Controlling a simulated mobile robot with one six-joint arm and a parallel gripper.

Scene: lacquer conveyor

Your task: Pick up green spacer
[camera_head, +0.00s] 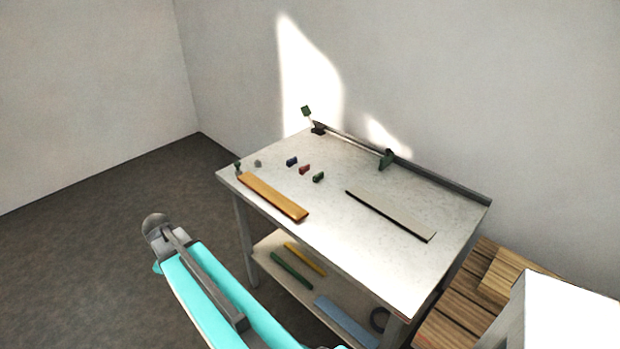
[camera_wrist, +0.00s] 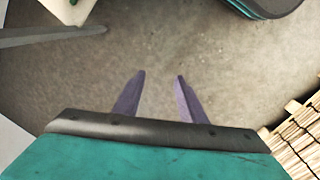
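A small green block (camera_head: 318,177), likely the green spacer, sits on the white table (camera_head: 370,267), to the right of a red block (camera_head: 304,169) and a dark blue block (camera_head: 291,161). Other green pieces stand at the table's back edge (camera_head: 386,159) and left corner (camera_head: 238,167). My gripper (camera_wrist: 159,78) shows in the wrist view with its two purple fingers apart and nothing between them. It points at the bare floor, away from the tabletop. The spacer does not show in the wrist view.
An orange-brown board (camera_head: 273,196) lies along the table's front left edge, and a grey strip (camera_head: 391,216) lies at the right. A lower shelf holds a green bar (camera_head: 292,271), a yellow bar (camera_head: 305,259) and a blue piece (camera_head: 345,322). Wooden slats (camera_head: 463,312) stand at the right.

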